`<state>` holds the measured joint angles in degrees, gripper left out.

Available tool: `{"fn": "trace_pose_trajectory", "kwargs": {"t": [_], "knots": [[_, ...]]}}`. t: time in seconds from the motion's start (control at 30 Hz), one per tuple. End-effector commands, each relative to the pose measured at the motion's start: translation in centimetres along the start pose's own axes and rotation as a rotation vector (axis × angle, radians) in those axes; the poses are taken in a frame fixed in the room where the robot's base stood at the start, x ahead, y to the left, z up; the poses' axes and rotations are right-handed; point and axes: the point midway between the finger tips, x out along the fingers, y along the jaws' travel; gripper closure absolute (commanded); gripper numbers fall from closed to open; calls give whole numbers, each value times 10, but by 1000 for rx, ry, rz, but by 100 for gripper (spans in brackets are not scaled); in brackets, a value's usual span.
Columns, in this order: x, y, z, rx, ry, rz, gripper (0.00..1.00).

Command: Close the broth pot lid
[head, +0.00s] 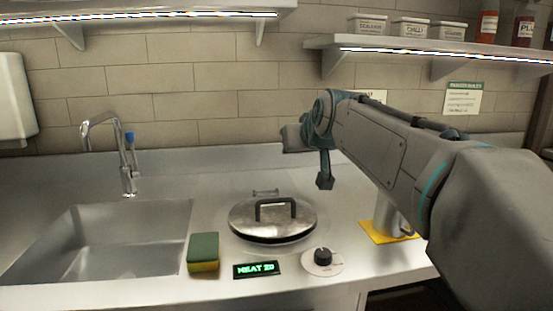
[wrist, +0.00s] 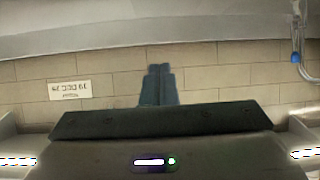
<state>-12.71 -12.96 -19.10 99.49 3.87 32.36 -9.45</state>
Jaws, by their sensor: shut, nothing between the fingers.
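The broth pot lid (head: 272,226), a round steel disc with a dark bar handle (head: 285,202), lies flat over the round well in the counter. A small hinge-like bracket (head: 265,193) stands at its back edge. The lid looks down all round; I see no gap. The pot's inside is hidden under it. My gripper (head: 324,184) hangs above and to the right of the lid, apart from it. In the wrist view my gripper (wrist: 160,68) is shut and empty, with the wall behind it. The lid is not in the wrist view.
A knob (head: 322,257) and a green display (head: 257,269) sit in front of the lid. A green and yellow sponge (head: 203,252) lies by the sink (head: 110,245). A yellow mat (head: 373,233) lies to the right. A shelf (head: 440,48) overhangs the back.

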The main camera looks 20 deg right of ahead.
Motion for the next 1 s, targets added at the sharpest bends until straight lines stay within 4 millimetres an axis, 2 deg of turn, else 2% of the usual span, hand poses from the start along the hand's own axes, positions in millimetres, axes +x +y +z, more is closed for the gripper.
{"fn": "trace_pose_trajectory", "kwargs": {"t": [0.03, 0.47, 0.83, 1.0], "knots": [[-4, -5, -13, 1, -42, 1, 100], [-6, -38, -22, 22, -365, 24, 100], [-10, -48, -15, 35, -525, 53, 100], [0, -48, -7, 36, -533, 55, 100]]}}
